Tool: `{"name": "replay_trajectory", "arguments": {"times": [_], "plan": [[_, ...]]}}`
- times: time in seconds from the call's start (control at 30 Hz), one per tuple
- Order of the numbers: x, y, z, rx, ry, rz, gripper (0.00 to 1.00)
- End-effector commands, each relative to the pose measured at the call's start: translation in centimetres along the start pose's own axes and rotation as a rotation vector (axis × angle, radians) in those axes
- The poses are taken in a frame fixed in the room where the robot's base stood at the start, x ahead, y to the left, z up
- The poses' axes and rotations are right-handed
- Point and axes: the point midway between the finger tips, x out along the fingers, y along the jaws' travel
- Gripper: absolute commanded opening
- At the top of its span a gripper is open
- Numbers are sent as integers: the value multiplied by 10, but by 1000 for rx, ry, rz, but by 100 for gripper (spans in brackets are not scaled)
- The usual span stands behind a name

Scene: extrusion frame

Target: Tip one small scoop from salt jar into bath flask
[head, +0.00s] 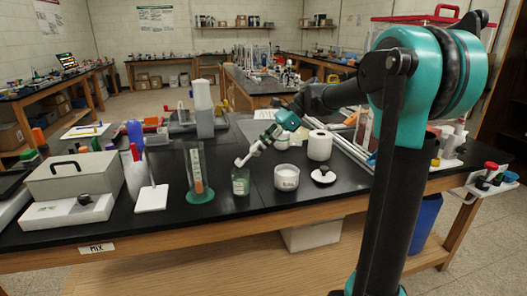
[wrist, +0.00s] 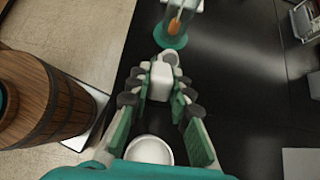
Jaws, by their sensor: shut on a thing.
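My gripper (head: 258,146) is shut on a white scoop (head: 243,160), whose bowl end points down to the left. In the head view the scoop's bowl is at or just above the mouth of the green bath flask (head: 240,182); I cannot tell whether it touches. In the wrist view the scoop (wrist: 161,82) sits between the fingers, and the flask cannot be made out. The white salt jar (head: 287,177) stands open to the right of the flask; its round top also shows in the wrist view (wrist: 150,150). Whether the bowl holds salt is not visible.
A dark-knobbed white lid (head: 323,175) lies right of the jar, with a paper roll (head: 319,145) behind. A clear cylinder with a green base (head: 200,194) stands left of the flask. A wooden barrel-like object (wrist: 45,100) shows at the wrist view's left.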

Motion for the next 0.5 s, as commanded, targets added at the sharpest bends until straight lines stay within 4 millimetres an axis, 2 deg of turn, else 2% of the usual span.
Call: {"name": "replay_trajectory", "arguments": {"times": [0.1,0.5], "plan": [[4,1,15,-4,135,4,0],[17,0,44,-6,520,4,0]]}}
